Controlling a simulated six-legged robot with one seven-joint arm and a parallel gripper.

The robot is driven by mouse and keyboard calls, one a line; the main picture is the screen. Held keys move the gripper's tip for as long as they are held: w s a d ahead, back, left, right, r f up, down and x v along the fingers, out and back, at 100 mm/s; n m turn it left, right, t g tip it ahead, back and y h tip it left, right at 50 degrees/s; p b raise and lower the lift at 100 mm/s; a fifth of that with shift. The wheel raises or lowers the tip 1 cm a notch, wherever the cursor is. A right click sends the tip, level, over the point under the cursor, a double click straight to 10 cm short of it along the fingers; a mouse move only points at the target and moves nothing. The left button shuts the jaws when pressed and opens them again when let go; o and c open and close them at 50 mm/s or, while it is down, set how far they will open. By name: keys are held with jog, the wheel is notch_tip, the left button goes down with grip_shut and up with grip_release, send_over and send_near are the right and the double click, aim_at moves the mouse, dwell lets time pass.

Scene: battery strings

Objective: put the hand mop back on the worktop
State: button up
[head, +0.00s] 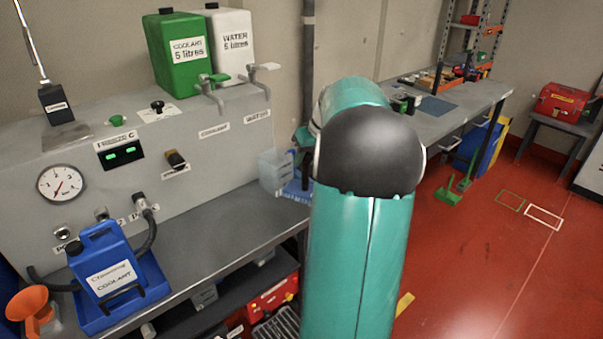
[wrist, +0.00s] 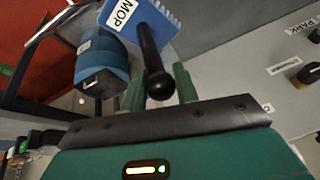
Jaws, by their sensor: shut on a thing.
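The hand mop has a blue head with a white MOP label (wrist: 140,22) and a black handle. My gripper (wrist: 158,85) is shut on the handle, which stands between its two green fingers in the wrist view. In the head view the mop's blue head (head: 296,191) shows at the right end of the grey worktop (head: 222,226), just left of my arm. My arm hides the handle and most of my gripper there. I cannot tell whether the mop touches the worktop.
A clear jug (head: 274,172) stands close to the mop head. The grey tap panel (head: 70,150) rises behind the worktop. A blue coolant can (head: 105,262) stands in a blue tray at the left. The worktop's middle is clear.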

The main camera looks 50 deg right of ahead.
aim_at(298, 181)
jog(key=f, duration=0.1)
jog(key=w+d+f, duration=0.1)
jog(key=w+f, duration=0.1)
jog(key=shift+w+d+f, duration=0.1)
jog(key=shift+d+f, duration=0.05)
jog(key=shift+d, duration=0.2)
jog(key=shift+w+d+f, duration=0.1)
jog(key=shift+w+f, duration=0.1)
jog(key=shift+f, duration=1.65)
jog(key=o, duration=0.9)
jog(key=shift+f, duration=0.1)
jog(key=shift+o, duration=0.2)
